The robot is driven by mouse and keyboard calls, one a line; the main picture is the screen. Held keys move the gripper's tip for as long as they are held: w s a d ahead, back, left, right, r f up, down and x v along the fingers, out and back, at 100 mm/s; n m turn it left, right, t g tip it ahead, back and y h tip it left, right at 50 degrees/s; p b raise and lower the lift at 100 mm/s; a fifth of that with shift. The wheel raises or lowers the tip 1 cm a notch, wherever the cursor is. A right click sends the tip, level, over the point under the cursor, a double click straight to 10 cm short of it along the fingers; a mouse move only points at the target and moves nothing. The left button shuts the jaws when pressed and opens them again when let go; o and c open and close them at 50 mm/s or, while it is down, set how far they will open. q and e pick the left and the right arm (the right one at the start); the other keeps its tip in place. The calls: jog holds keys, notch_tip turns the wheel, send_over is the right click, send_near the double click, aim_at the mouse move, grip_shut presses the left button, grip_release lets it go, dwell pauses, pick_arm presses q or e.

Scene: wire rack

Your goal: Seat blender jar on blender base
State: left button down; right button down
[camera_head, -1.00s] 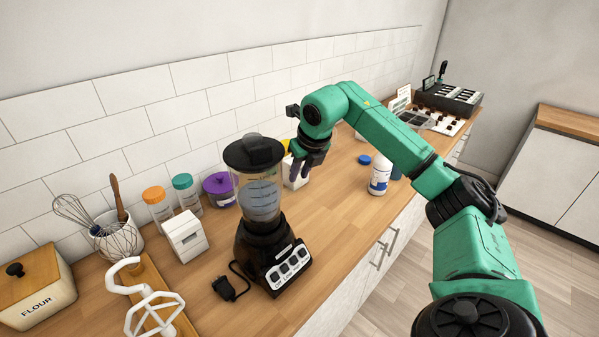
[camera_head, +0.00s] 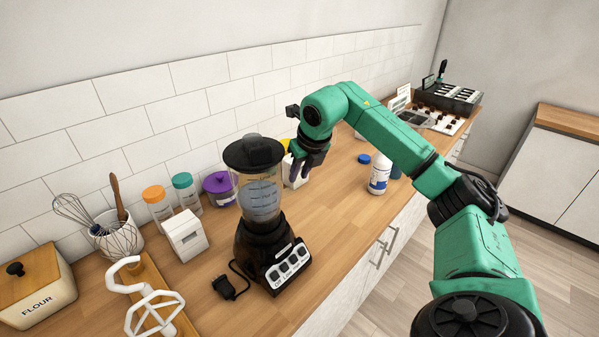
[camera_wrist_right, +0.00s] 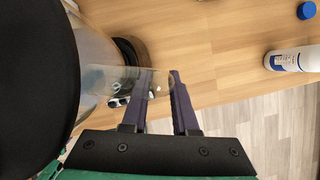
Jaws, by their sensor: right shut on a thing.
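The clear blender jar (camera_head: 259,197) with its black lid (camera_head: 253,152) stands over the black blender base (camera_head: 263,240) on the counter. The jar's lower end meets the base's collar in the head view; I cannot tell whether it is fully down. My right gripper (camera_head: 299,172) is at the jar's right side. In the right wrist view, the right gripper (camera_wrist_right: 163,85) is shut on the jar's clear handle, with the lid (camera_wrist_right: 40,80) filling the left. The jar wall (camera_wrist_right: 97,55) and part of the base (camera_wrist_right: 130,50) show beyond. My left gripper is out of view.
A white bottle (camera_head: 380,175) stands to the right near the front edge. A purple-lidded jar (camera_head: 219,188), other lidded jars and a white box (camera_head: 185,236) stand behind and left. A black plug (camera_head: 224,287) and white beater attachments (camera_head: 150,305) lie front left. Counter right of the base is clear.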

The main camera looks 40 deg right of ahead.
aim_at(300, 182)
jog(key=shift+w+f+b, duration=0.1)
jog(key=shift+f+b, duration=0.95)
jog(key=shift+f, duration=0.4)
dwell(1.1)
jog(key=c, duration=0.6)
grip_release()
jog(key=shift+s+a, duration=0.1)
jog(key=shift+s, duration=0.1)
jog(key=o, duration=0.3)
jog(key=shift+f, duration=0.2)
jog(key=shift+r, duration=0.1)
